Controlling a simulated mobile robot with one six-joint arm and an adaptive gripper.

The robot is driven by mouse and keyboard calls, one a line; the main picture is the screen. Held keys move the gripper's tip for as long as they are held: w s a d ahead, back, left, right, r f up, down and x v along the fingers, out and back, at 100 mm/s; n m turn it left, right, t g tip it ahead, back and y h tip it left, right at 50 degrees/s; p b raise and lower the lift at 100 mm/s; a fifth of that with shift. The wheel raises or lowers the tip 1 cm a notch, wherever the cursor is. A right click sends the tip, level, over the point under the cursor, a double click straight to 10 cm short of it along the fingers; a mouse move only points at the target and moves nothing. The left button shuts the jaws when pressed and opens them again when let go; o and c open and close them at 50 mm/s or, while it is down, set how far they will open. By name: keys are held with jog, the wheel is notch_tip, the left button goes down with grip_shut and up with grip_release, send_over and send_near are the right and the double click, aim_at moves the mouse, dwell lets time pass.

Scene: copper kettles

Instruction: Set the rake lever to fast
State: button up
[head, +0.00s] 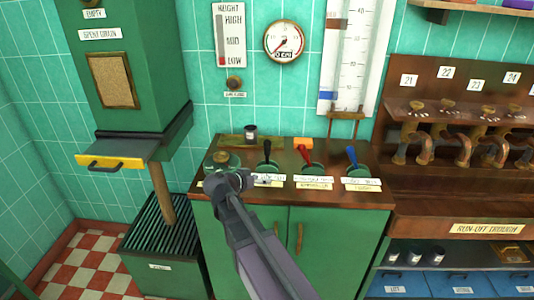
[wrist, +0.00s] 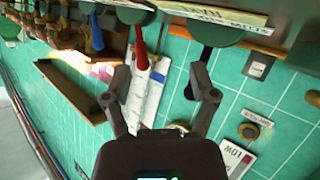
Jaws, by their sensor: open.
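Each rises from a green round base with white labels in front. The labels are too small to read, so I cannot tell which is the rake lever. My gripper (head: 240,181) is at the panel's front edge, left of and before the black lever. In the wrist view, seen upside down, my gripper (wrist: 160,82) is open and empty. The red lever (wrist: 141,52) shows beyond its fingers, and the blue lever (wrist: 96,32) is farther left.
A green machine with a yellow-fronted drawer (head: 110,161) stands left. A wooden rack with copper spouts (head: 463,150) stands right. A gauge (head: 284,41) hangs behind.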

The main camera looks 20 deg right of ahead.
aim_at(265, 147)
jog(key=w+a+r+m+t+h+b, duration=0.2)
jog(key=w+a+r+t+h, duration=0.1)
jog(key=w+a+r+t, duration=0.1)
jog(key=shift+w+a+b, duration=0.3)
jog(key=shift+w+a, duration=0.15)
jog(key=shift+w, duration=0.25)
jog(key=shift+d+r, duration=0.1)
jog(key=shift+x, duration=6.85)
jog(key=shift+r, duration=0.15)
grip_shut()
